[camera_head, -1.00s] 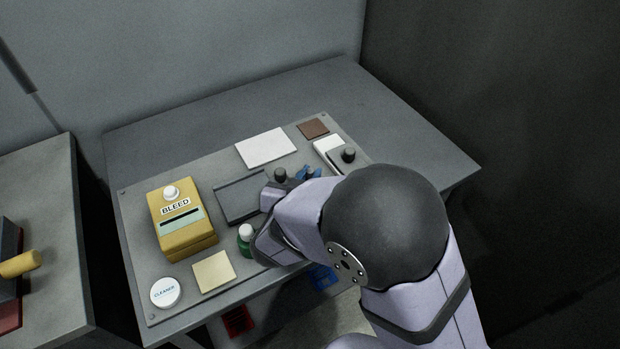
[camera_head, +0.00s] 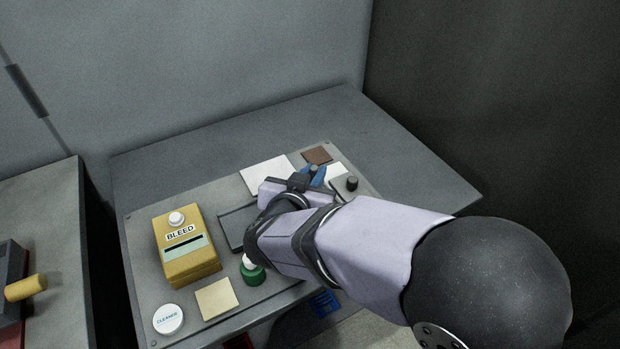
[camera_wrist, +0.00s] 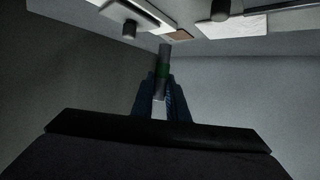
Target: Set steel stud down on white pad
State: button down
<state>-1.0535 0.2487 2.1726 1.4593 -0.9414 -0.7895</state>
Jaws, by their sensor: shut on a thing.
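The white pad (camera_head: 262,174) lies flat at the back of the grey board, its lower right part covered by my gripper and wrist. My gripper (camera_head: 314,175) has blue fingers and is to the right of the pad in the picture, near the brown square. In the wrist view my gripper (camera_wrist: 162,88) is shut on the steel stud (camera_wrist: 164,52), a slim grey cylinder with a green band. The stud's grey end (camera_head: 314,168) just shows between the fingers in the head view. It appears held above the board; its height is hard to tell.
A brown square (camera_head: 317,155) and a black knob (camera_head: 352,183) on a pale plate are close to the gripper. A yellow BLEED box (camera_head: 187,262), green bottle (camera_head: 252,274), cream pad (camera_head: 216,299), CLEANER lid (camera_head: 168,319) and partly hidden dark tray (camera_head: 236,229) occupy the rest.

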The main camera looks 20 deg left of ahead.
jog(key=shift+d+f, duration=0.1)
jog(key=shift+f, duration=0.1)
jog(key=f, duration=0.1)
jog(key=f+p, duration=0.1)
jog(key=f, duration=0.1)
jog(key=shift+w+a+f+p, duration=0.25)
jog(key=shift+w+f+p, duration=0.05)
jog(key=shift+f+p, duration=0.1)
jog(key=shift+w+a+r+p, duration=0.25)
jog(key=shift+w+a+r, duration=1.4)
jog(key=shift+a, duration=1.6)
jog(key=shift+w+a+r+p, duration=0.25)
jog(key=shift+w+a+r, duration=0.6)
jog(key=shift+w+a, duration=1.95)
jog(key=shift+s+a+f+p, duration=0.15)
jog(key=shift+f, duration=1.45)
jog(key=shift+s+a+f+p, duration=0.1)
jog(key=shift+s+a+f, duration=0.1)
jog(key=shift+f, duration=1.4)
jog(key=shift+s+a+f+p, duration=0.15)
jog(key=shift+f, duration=1.45)
jog(key=shift+f, duration=0.15)
jog(key=c, duration=1.7)
grip_release()
jog(key=shift+c, duration=0.2)
